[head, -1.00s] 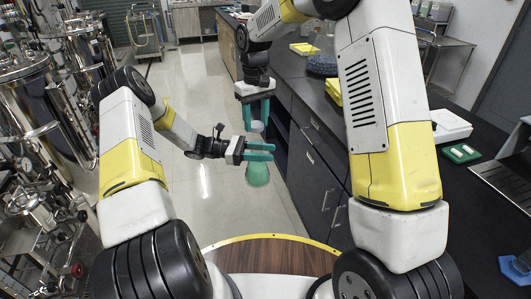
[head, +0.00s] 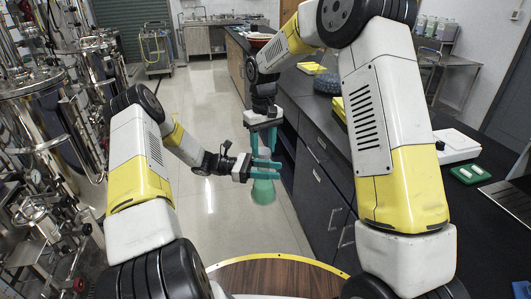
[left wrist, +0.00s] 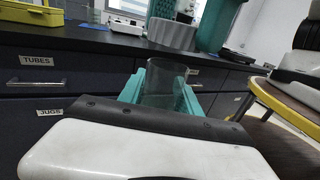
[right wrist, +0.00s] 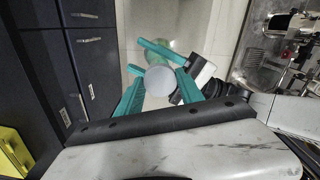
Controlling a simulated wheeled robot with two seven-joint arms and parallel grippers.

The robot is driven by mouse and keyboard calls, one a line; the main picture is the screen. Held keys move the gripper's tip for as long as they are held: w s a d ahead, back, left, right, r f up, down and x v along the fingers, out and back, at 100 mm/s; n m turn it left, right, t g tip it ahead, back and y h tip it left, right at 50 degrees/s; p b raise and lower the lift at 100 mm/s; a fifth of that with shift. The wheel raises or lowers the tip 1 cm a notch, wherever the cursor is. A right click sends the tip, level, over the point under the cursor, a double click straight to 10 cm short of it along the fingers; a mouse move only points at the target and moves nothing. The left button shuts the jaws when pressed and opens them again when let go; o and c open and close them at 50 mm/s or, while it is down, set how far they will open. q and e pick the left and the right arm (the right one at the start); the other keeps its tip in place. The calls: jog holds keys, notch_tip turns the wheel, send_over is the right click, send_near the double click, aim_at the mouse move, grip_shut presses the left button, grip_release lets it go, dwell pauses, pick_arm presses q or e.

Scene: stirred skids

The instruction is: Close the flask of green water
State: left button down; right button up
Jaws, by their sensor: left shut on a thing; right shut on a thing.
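A conical flask with green water (head: 263,191) hangs upright in my left gripper (head: 276,169), which is shut on its neck. In the left wrist view the clear glass neck (left wrist: 165,86) stands between the teal fingers. My right gripper (head: 263,147) points down from above and is shut on a pale round stopper (right wrist: 159,80), best seen in the right wrist view. The stopper is above the flask, close to its mouth. The right fingers also show at the top of the left wrist view. Whether stopper and mouth touch is hidden by the fingers.
A dark lab bench (head: 309,95) with drawers runs along the right, bearing yellow racks and a white device (head: 457,146). Steel tanks (head: 50,120) stand at the left. A round wooden top with a yellow rim (head: 268,259) is in front of me. Open floor lies beneath the flask.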

aim_at(264, 151)
jog(key=shift+f, duration=0.15)
jog(key=shift+f, duration=0.8)
jog(key=shift+f, duration=0.55)
